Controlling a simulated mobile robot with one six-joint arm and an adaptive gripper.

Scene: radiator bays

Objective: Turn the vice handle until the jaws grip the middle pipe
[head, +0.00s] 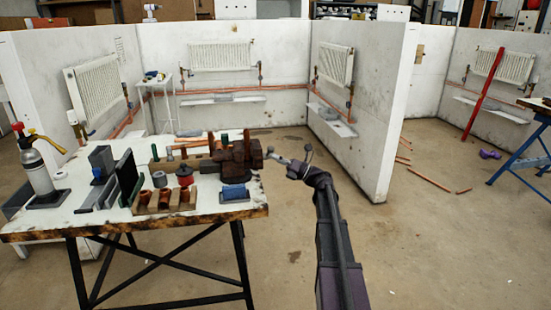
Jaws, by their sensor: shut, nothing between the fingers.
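A rusty brown vice (238,154) stands at the back right of the workbench (100,222). A grey metal bar, apparently its handle (278,158), sticks out to the right past the bench edge. A small knob end shows above my gripper. My gripper (297,167) is at the outer end of this bar, right of the vice. It is shut with nothing held; whether it touches the bar I cannot tell. A copper pipe (190,144) runs left from the vice area. Which pipe is the middle one, and how far the jaws are from it, is too small to tell.
On the bench are a gas torch (38,160), a wooden block with copper fittings (165,203), a red-and-black pot (184,176) and a blue item (234,192). White partition walls (365,120) with radiators stand behind. The floor right of my arm is mostly clear, with loose copper pipes (430,180).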

